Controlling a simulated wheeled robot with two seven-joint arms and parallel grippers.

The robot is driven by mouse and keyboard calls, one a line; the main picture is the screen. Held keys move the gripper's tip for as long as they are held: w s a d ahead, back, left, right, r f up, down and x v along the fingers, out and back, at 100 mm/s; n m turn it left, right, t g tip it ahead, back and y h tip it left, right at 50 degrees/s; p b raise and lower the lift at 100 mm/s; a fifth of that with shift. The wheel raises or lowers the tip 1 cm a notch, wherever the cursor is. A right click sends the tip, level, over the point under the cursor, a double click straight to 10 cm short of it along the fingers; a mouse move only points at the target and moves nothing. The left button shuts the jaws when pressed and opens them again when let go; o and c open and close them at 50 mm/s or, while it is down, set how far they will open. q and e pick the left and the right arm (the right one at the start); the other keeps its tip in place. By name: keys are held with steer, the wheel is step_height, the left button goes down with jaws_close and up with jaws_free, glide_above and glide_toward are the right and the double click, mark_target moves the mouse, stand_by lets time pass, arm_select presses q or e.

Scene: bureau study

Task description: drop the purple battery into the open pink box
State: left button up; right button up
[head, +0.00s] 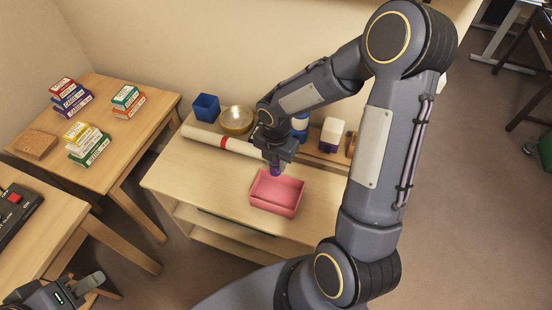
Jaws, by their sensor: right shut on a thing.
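The open pink box (262,203) sits on the light wooden bench (180,178), its top open and its inside looking empty. My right gripper (276,161) points down at the box's far side and is shut on the purple battery (275,170). The battery hangs upright below the jaws and overlaps the box's far rim in the picture; I cannot tell its exact height above the box. The gripper partly hides it. My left gripper (90,284) is at the bottom left corner, away from the box, and its jaw opening is not clear.
Behind the box lie a white roll with a red band (222,143), a brass bowl (236,120), a blue cup (206,107) and a white-capped container (332,131). A table with stacked small boxes (89,139) stands left. The bench is clear left of the box.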

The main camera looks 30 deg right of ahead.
mark_target(276, 160)
step_height(276, 160, down, 4)
steer(key=b, duration=0.3)
steer(key=shift+f, duration=0.1)
steer(key=o, duration=1.1)
steer(key=shift+r+p, duration=0.65)
steer(key=shift+r, duration=3.3)
